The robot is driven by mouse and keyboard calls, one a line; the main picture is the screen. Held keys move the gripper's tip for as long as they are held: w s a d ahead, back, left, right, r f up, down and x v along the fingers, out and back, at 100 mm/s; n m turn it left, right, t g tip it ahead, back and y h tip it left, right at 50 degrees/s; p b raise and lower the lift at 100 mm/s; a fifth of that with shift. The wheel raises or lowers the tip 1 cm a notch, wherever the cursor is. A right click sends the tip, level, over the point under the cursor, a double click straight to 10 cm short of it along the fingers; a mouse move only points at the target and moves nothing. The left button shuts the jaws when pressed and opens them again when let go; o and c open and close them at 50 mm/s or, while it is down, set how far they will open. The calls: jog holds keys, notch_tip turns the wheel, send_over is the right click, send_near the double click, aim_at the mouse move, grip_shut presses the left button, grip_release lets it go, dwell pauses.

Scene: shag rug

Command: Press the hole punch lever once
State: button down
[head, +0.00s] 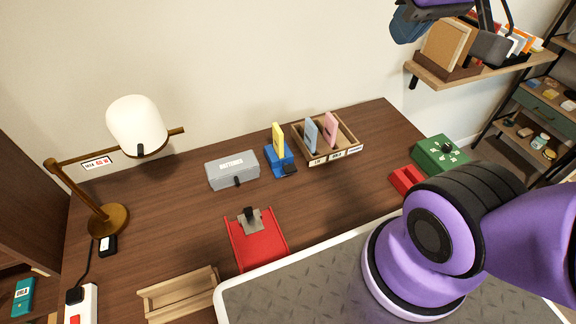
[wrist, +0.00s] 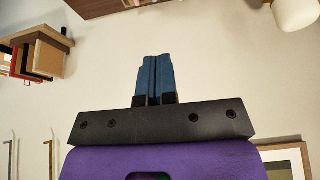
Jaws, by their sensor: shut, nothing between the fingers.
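No part is clearly marked as the hole punch. A blue device (head: 282,163) with an upright yellow piece (head: 278,139) and a black front part stands at the back middle of the desk; it may be the hole punch with its lever raised. A red device (head: 258,243) with a grey bracket and black knob lies nearer; I cannot tell what it is. My gripper (head: 408,25) is high at the upper right, well above the desk and apart from everything on it. In the wrist view my gripper (wrist: 153,80) has its blue fingers together, empty, against the wall.
A grey box (head: 232,171), a wooden tray with cards (head: 343,153), a green box (head: 438,155) and a small red block (head: 405,180) stand around. A lamp (head: 137,125) rises at left. A shelf (head: 480,72) is near my gripper. A metal-topped surface (head: 300,290) lies in front.

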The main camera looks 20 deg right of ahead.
jog(key=shift+w, duration=0.1)
jog(key=m+g, duration=0.5)
jog(key=m, duration=3.1)
send_over(289, 168)
notch_tip(289, 168, down, 34)
jog(key=shift+f, duration=0.2)
notch_tip(289, 168, down, 14)
